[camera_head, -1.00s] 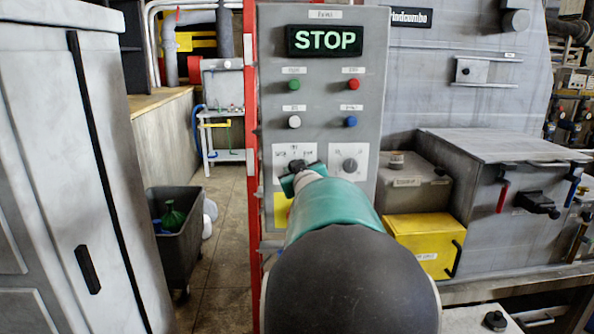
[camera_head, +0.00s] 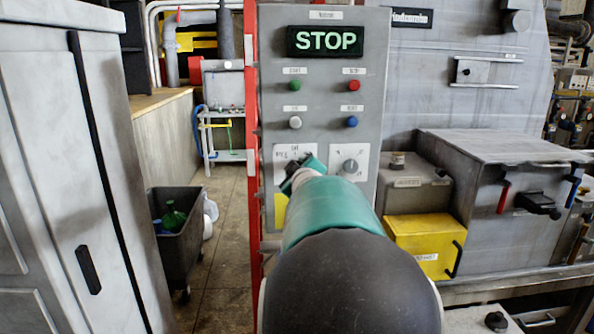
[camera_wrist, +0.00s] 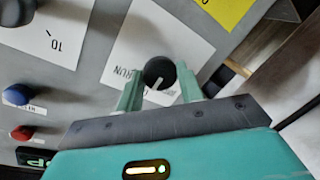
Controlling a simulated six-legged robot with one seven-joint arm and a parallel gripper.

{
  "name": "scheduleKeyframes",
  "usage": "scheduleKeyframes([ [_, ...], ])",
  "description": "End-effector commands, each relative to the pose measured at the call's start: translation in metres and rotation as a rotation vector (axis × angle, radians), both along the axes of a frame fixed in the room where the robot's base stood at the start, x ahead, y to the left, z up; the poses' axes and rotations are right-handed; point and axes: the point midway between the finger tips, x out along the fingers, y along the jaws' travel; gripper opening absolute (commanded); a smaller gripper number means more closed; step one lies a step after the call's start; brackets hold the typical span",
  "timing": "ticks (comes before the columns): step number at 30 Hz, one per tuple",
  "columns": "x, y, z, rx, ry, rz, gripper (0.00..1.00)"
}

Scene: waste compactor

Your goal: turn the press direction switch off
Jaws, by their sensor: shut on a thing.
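The grey control panel (camera_head: 327,205) stands upright, with a lit STOP display (camera_head: 325,41) at its top. The direction switch is a round black knob (camera_wrist: 159,71) with a white pointer line, on a white label plate (camera_wrist: 122,60) where "RUN" can be read. My gripper (camera_wrist: 160,84) is shut on this knob, one teal finger on each side. In the head view, my gripper (camera_head: 303,173) is turned at a slant at the panel's lower left plate and covers most of the knob.
A second dial (camera_head: 350,165) sits just right of the switch. Green (camera_head: 295,86), red (camera_head: 353,86), white (camera_head: 295,122) and blue (camera_head: 352,122) buttons are above. A yellow box (camera_head: 424,240) stands at lower right, a grey cabinet (camera_head: 40,150) at left.

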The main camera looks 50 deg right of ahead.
Motion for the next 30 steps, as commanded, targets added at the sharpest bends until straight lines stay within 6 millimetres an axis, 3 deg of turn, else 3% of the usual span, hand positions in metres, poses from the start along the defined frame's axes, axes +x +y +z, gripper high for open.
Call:
scheduleKeyframes([
  [5, 0.0, 0.0, -0.002, 0.004, 0.002, 0.0, 0.14],
  [6, 0.0, 0.0, -0.002, 0.004, 0.002, 0.0, 0.39],
  [9, 0.0, 0.0, -0.002, 0.003, 0.001, 0.0, 0.59],
  [20, -0.002, 0.002, 0.0, 0.001, -0.001, 0.0, 0.59],
  [30, -0.038, 0.037, 0.007, 0.0, -0.002, 0.001, 0.59],
])
